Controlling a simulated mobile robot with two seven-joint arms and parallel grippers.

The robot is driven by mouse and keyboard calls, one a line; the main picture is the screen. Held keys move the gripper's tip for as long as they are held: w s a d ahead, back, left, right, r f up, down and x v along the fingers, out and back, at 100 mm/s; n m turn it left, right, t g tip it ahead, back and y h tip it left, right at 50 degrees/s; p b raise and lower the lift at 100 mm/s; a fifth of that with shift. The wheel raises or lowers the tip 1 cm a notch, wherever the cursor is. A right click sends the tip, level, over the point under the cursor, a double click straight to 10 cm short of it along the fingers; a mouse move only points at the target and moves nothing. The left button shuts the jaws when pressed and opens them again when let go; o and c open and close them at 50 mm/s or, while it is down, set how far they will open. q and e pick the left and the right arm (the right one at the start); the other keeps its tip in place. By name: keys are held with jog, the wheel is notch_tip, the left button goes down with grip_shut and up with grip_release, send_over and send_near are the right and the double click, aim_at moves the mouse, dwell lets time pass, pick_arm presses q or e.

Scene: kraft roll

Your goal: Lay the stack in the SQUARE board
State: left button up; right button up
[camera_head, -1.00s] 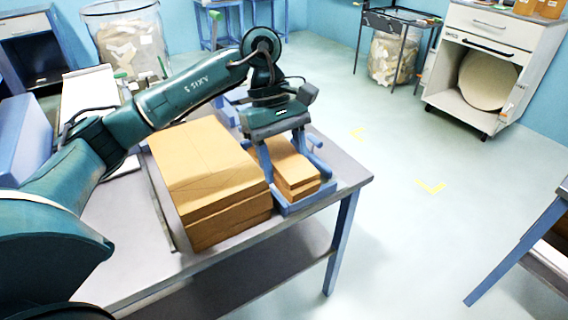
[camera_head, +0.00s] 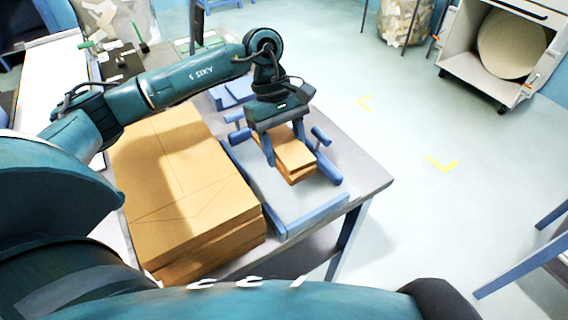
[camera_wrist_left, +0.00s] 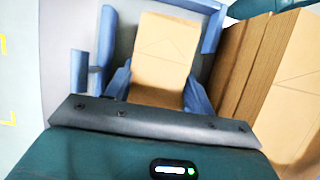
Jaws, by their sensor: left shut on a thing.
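The stack (camera_head: 297,158) is a small pile of tan kraft sheets. My left gripper (camera_head: 287,146) is shut on it, with a finger on each side. The stack is over a grey board (camera_head: 272,192) with blue raised edges and blue posts, apart from its front blue lip (camera_head: 318,214). It looks lifted, but the gap beneath is hard to judge. The left wrist view shows the stack (camera_wrist_left: 165,50) between the blue fingers, with the grey board (camera_wrist_left: 125,35) around it. No label naming the board is readable. My right gripper is not in view.
A large tan kraft pile (camera_head: 185,185) stands left of the board, close beside it. Another blue fixture (camera_head: 232,92) lies behind. The table's right edge (camera_head: 375,188) is near the board, with open floor beyond.

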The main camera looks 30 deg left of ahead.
aim_at(278, 136)
pick_arm(q)
jog(key=shift+f, duration=3.25)
jog(key=o, duration=1.1)
jog(key=v, duration=1.2)
jog(key=shift+r, duration=0.25)
